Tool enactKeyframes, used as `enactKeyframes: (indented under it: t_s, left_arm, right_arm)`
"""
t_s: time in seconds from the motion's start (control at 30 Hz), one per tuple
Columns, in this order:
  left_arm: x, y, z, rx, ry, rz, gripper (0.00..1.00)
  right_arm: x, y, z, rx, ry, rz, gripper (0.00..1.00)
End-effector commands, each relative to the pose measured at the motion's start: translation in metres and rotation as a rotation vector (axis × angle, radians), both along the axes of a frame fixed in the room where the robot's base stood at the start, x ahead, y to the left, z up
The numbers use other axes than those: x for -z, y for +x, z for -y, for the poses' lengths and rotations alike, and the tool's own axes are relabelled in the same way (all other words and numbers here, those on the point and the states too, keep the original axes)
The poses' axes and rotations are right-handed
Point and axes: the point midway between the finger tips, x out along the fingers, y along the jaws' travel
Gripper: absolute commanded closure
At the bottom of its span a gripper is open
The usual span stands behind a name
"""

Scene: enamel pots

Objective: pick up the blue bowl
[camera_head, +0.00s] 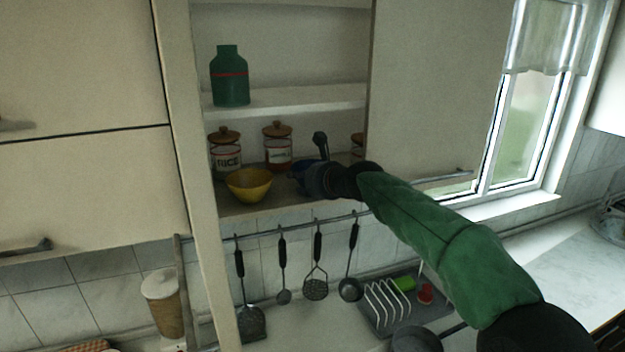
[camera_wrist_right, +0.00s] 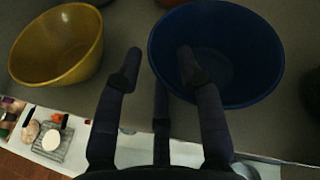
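The blue bowl (camera_head: 302,168) stands on the lower shelf of the open cabinet, mostly hidden behind my right gripper (camera_head: 317,168) in the head view. The blue bowl (camera_wrist_right: 240,55) shows in full width in the right wrist view, at the upper right. My right gripper (camera_wrist_right: 161,60) is open there, with its fingers apart. One fingertip lies over the bowl's inside and the other lies just left of its rim. I cannot tell whether the fingers touch the bowl. My left gripper is not in view.
A yellow bowl (camera_head: 249,184) stands close to the left of the blue bowl. Jars with wooden lids (camera_head: 277,147) stand behind. A green bottle (camera_head: 229,77) is on the shelf above. A cabinet door (camera_head: 435,85) is at the right. Utensils (camera_head: 316,280) hang below on a rail.

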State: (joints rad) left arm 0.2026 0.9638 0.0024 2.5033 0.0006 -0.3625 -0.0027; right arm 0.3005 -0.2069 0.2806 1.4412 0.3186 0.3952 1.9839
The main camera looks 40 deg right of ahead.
Motion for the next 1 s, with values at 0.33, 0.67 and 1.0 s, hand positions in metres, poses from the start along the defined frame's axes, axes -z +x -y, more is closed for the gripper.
enactKeyframes:
  t_s: [0.33, 0.67, 1.0]
  left_arm:
    - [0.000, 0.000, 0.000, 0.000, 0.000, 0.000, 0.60]
    - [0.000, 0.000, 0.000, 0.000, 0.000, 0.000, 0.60]
    - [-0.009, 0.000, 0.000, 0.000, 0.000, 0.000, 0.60]
  right_arm:
    - [0.001, 0.005, 0.001, 0.001, -0.001, 0.002, 0.67]
    - [0.001, 0.005, 0.001, 0.001, -0.001, 0.002, 1.00]
    - [-0.020, 0.005, 0.001, 0.001, -0.002, 0.005, 1.00]
